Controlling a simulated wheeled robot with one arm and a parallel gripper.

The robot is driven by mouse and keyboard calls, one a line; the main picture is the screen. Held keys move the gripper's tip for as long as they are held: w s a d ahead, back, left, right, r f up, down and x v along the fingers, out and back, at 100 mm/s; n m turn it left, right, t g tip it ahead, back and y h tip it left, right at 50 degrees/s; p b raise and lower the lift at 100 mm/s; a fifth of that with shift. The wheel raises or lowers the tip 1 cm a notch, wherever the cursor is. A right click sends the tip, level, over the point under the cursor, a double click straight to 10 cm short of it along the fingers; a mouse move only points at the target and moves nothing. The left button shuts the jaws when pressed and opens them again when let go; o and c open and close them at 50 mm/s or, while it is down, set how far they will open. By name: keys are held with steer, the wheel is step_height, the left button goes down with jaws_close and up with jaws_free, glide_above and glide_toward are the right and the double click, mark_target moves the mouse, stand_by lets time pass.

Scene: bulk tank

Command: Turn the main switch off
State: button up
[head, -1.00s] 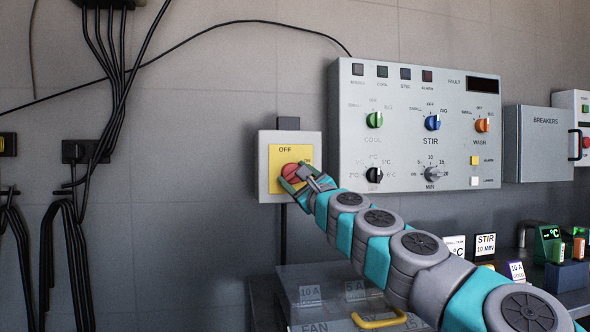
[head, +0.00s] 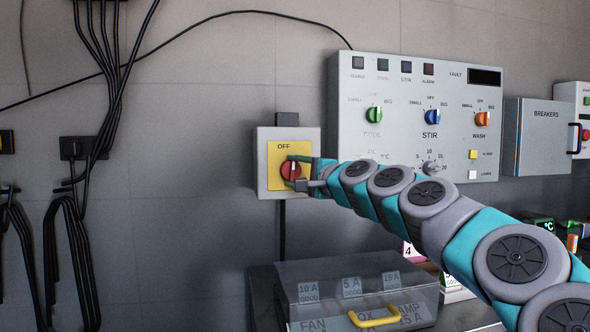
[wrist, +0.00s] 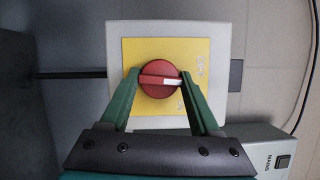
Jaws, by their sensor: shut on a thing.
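The main switch is a red round knob (head: 290,170) on a yellow plate (head: 276,153) in a pale wall box (head: 262,178). "OFF" is printed at the plate's top; the "ON" side is partly covered by my gripper. My gripper (head: 291,172) is at the knob. In the wrist view, its green fingers (wrist: 159,85) lie on both sides of the red knob (wrist: 155,88), gripping it. The knob's white mark points right in the wrist view, towards the OFF side; in the head view it stands roughly upright.
A control panel (head: 400,100) with coloured knobs is right of the switch, beside a breakers box (head: 540,140). Below stands a clear-lidded fuse box (head: 340,275) with a yellow handle (head: 374,317). Black cables (head: 70,200) hang on the left wall.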

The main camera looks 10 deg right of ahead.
steer(key=shift+a+f+n+g, duration=0.1)
steer(key=shift+n+g, duration=0.2)
steer(key=shift+n, duration=0.4)
steer(key=o, duration=1.4)
steer(key=shift+c, duration=0.2)
steer(key=v, duration=0.7)
steer(key=shift+s+d, duration=0.2)
steer(key=shift+s, duration=0.15)
